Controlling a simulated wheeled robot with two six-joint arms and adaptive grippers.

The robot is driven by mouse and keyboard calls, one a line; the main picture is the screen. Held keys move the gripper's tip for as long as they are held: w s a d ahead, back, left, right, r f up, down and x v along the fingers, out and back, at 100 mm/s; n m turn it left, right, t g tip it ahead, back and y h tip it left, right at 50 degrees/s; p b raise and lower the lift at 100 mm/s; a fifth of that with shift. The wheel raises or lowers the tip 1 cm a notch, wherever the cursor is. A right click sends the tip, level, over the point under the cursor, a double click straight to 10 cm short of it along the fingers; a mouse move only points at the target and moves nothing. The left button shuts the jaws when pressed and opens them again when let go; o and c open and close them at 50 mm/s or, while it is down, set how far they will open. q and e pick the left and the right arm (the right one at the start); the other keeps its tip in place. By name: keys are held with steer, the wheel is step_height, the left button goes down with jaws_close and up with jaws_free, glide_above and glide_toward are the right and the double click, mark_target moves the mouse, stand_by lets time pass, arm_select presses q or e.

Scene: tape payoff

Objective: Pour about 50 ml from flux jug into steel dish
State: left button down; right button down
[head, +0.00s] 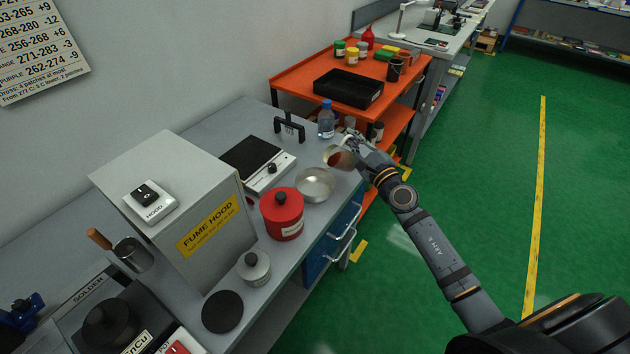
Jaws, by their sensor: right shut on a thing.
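The steel dish (315,185) is a shallow, round metal dish on the grey bench, between the red pot and the bench's right edge. A small jug (337,159) with reddish-brown content, apparently the flux jug, is just above and behind the dish in the picture. My right gripper (352,153) is shut on the jug from its right side. The jug looks tilted, with its mouth towards the left. No stream of liquid can be made out, and the level in the dish is too small to tell. My left gripper is not in view.
A red lidded pot (283,214) stands close left of the dish, with a hot plate (253,163) behind it. A clear bottle (326,119) stands behind the jug. The fume hood (180,200) fills the bench's left. An orange cart (297,77) stands beyond the bench.

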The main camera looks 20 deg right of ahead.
steer(key=shift+a+r+n, duration=0.15)
steer(key=shift+r+n, duration=0.3)
steer(key=shift+n, duration=0.05)
steer(key=shift+s+r, duration=0.1)
steer(key=shift+r, duration=0.1)
steer(key=shift+a+n, duration=0.25)
steer(key=shift+n, duration=0.35)
steer(key=shift+s+a, duration=0.1)
steer(key=shift+s+a+r+n+y+b, duration=0.15)
steer(key=shift+a+n+y+b, duration=0.15)
steer(key=shift+n, duration=0.4)
steer(key=shift+a+r+n+y+b, duration=0.1)
steer(key=shift+a+n+y+b, duration=0.15)
steer(key=shift+n, duration=0.45)
stand_by(0.9)
